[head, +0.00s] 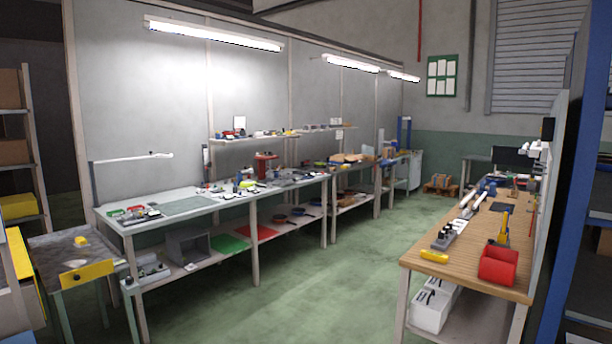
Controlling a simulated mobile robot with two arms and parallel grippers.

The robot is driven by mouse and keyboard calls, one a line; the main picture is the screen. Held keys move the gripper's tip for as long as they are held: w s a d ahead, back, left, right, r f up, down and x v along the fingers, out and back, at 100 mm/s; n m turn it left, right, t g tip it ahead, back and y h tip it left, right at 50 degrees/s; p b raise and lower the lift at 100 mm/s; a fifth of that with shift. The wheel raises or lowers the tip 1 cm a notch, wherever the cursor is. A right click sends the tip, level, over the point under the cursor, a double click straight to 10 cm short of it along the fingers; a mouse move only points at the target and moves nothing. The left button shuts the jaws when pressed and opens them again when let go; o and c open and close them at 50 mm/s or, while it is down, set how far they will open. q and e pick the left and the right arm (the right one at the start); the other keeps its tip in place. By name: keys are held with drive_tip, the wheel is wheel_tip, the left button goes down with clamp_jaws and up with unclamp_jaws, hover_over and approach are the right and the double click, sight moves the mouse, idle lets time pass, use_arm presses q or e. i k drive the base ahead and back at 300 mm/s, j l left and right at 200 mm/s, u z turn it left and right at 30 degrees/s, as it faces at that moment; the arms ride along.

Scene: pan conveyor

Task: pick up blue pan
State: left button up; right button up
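I cannot make out a blue pan with certainty in the head view. Small round, dark pan-like items (279,219) lie on the lower shelf of the long workbench along the wall, near its middle. They are too small to tell their exact colour. Neither of my grippers shows in the view.
The long grey workbench (185,207) carries many small tools. A small table (60,275) with a yellow piece stands at the left. The green floor (300,300) between the benches is clear.

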sight(304, 214)
drive_tip(key=i+u, duration=0.1)
drive_tip(key=i, duration=1.75)
drive_tip(key=i+z, duration=0.1)
drive_tip(key=i, duration=0.5)
drive_tip(key=i+j+z, duration=0.1)
drive_tip(key=i, duration=0.5)
drive_tip(key=i+j, duration=0.2)
drive_tip(key=i, duration=0.45)
drive_tip(key=i+j+z, duration=0.1)
drive_tip(key=i, duration=0.5)
drive_tip(key=i+l+z, duration=0.1)
drive_tip(key=i+z, duration=0.25)
drive_tip(key=i, duration=0.4)
drive_tip(key=i+j+z, duration=0.1)
drive_tip(key=i+z, duration=0.3)
drive_tip(key=i, duration=0.35)
